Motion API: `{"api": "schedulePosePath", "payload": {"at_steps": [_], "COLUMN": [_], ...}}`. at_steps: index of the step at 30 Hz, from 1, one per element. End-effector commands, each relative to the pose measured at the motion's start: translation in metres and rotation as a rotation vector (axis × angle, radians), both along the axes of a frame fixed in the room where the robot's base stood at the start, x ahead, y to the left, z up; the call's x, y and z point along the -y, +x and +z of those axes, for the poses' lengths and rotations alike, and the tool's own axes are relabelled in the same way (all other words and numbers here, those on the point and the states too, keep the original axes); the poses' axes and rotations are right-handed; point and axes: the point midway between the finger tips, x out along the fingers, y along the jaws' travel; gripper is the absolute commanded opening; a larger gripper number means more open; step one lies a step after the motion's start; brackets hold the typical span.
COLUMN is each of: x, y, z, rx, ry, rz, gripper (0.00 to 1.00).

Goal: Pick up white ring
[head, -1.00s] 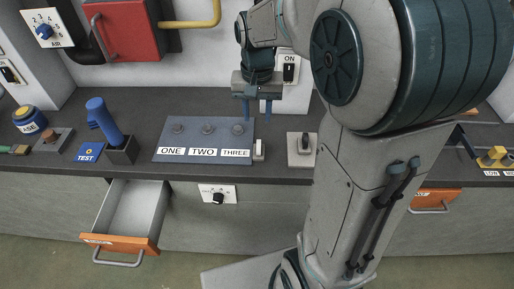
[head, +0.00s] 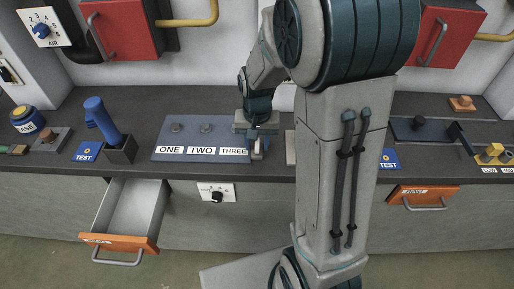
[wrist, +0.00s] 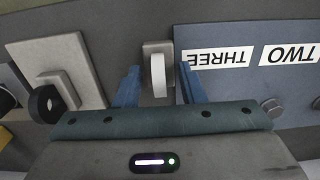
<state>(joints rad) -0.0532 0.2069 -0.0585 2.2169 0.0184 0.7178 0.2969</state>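The white ring (wrist: 158,76) stands upright on a small beige block (wrist: 154,48) in the wrist view. It lies between the two blue fingers of my gripper (wrist: 157,70), with a gap showing on each side. My gripper is open. In the head view my gripper (head: 259,145) is low over the counter, at the right edge of the blue board, and mostly hides the white ring (head: 257,153).
A blue board (head: 165,143) labelled ONE, TWO, THREE with pegs lies just left. A black ring (wrist: 47,104) stands on a grey plate (wrist: 85,65) on the other side. An open drawer (head: 128,215) juts out below the counter at left.

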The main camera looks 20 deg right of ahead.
Motion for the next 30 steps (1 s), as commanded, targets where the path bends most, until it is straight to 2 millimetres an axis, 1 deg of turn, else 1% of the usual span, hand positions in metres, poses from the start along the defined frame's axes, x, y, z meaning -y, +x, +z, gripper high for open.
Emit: {"api": "schedulePosePath", "payload": {"at_steps": [3, 4, 7, 8, 20, 23, 26, 29, 30], "x": [0.000, 0.000, 0.000, 0.000, 0.000, 0.000, 0.000, 0.000, 0.009], "y": [0.000, 0.000, 0.000, 0.000, 0.000, 0.001, 0.001, 0.001, -0.005], "z": [0.000, 0.000, 0.000, 0.001, 0.004, 0.011, 0.024, 0.045, 0.048], "rx": [0.000, 0.000, 0.000, 0.000, 0.001, 0.003, 0.005, 0.008, 0.004], "ry": [0.000, 0.000, 0.000, 0.000, 0.000, 0.000, 0.000, 0.001, 0.000], "rz": [0.000, 0.000, 0.000, 0.000, 0.000, 0.001, 0.001, 0.001, -0.005], "gripper": [0.36, 0.31, 0.03, 0.00, 0.00, 0.00, 0.00, 0.00, 0.00]}}
